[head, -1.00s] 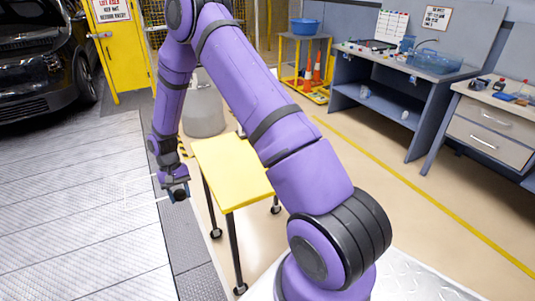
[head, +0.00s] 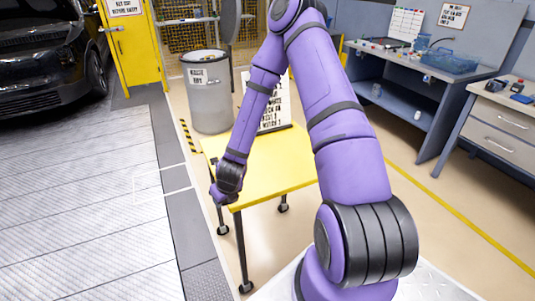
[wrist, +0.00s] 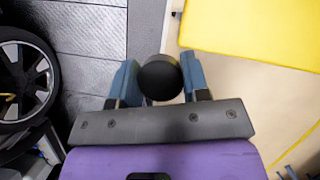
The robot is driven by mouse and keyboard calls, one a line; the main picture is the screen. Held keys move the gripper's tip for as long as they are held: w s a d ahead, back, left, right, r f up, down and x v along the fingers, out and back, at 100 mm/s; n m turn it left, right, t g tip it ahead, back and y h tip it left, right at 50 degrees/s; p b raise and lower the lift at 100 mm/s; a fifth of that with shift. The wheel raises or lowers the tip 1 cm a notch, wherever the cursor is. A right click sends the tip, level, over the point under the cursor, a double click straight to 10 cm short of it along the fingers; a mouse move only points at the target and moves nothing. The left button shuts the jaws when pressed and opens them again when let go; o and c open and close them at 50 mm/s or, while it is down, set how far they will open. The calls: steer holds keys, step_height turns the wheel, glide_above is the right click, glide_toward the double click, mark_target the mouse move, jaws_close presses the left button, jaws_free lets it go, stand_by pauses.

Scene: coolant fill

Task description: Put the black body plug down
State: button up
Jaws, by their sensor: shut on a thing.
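In the wrist view my gripper (wrist: 160,82) is shut on the black body plug (wrist: 158,76), a round dark disc between the two blue fingers. In the head view my gripper (head: 220,195) is at the near left corner of the yellow cart top (head: 270,180), by its left edge. The plug cannot be made out in the head view. The yellow top also shows in the wrist view (wrist: 255,30), to the right of the plug and apart from it. Grey floor lies below and left of the plug there.
A sign (head: 268,105) stands at the back of the yellow top, partly behind my arm. A grey waste bin (head: 208,95) stands behind the cart. A black car (head: 45,60) is at left. A blue workbench (head: 420,80) is at right. Much of the yellow top is bare.

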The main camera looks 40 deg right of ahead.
steer(key=w+d+m, duration=0.1)
steer(key=w+d, duration=0.2)
steer(key=d, duration=0.1)
steer(key=w+d+m+h, duration=0.1)
steer(key=w+d, duration=0.2)
steer(key=d, duration=0.2)
steer(key=w+d+f+m, duration=0.1)
steer(key=w+d, duration=0.2)
steer(key=d, duration=0.1)
steer(key=shift+d+m, duration=0.3)
steer(key=shift+f, duration=1.8)
steer(key=shift+s+f, duration=0.1)
steer(key=o, duration=0.8)
